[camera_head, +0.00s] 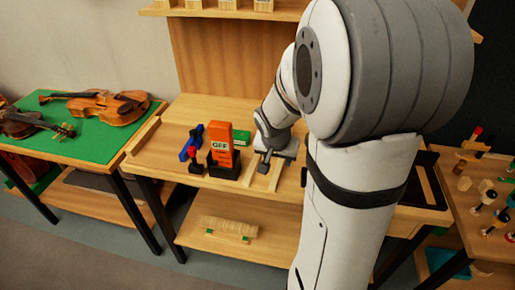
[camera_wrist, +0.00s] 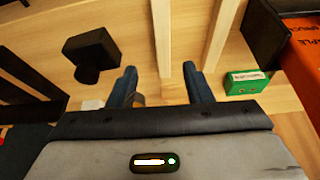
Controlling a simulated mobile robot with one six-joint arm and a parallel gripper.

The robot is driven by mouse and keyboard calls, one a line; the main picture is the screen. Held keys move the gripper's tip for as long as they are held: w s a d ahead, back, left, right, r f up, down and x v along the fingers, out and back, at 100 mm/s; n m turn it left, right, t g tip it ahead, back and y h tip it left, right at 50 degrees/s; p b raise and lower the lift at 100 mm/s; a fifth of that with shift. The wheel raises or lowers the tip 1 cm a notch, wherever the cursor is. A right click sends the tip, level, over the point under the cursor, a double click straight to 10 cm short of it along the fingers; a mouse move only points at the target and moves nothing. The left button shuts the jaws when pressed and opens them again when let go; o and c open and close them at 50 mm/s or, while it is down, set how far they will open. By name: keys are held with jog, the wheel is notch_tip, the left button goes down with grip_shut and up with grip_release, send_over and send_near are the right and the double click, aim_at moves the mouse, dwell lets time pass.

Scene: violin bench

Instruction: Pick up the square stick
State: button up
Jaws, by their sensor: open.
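Two pale wooden sticks lie on the bench; I cannot tell for sure which is the square stick. In the wrist view one stick (camera_wrist: 160,38) runs from the top edge down to between my fingers, apart from both. The other stick (camera_wrist: 220,36) lies to its right, its near end by the right fingertip. My gripper (camera_wrist: 164,77) is open and empty, its dark blue fingers on either side of the first stick's near end. In the head view my gripper (camera_head: 272,163) is low over the bench, and the sticks show partly below it.
An orange box (camera_head: 221,138) stands in a black holder left of my gripper. A small green box (camera_wrist: 247,82) lies right of the right finger. A black block (camera_wrist: 90,52) lies left of the left finger. A blue tool (camera_head: 191,143) lies further left. Violins (camera_head: 110,105) lie on the left table.

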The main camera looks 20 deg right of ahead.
aim_at(277, 169)
jog(key=x, duration=0.8)
jog(key=shift+w+f+b, duration=0.1)
jog(key=shift+w+b, duration=0.25)
jog(key=shift+a, duration=0.1)
jog(key=shift+c, duration=0.3)
grip_shut()
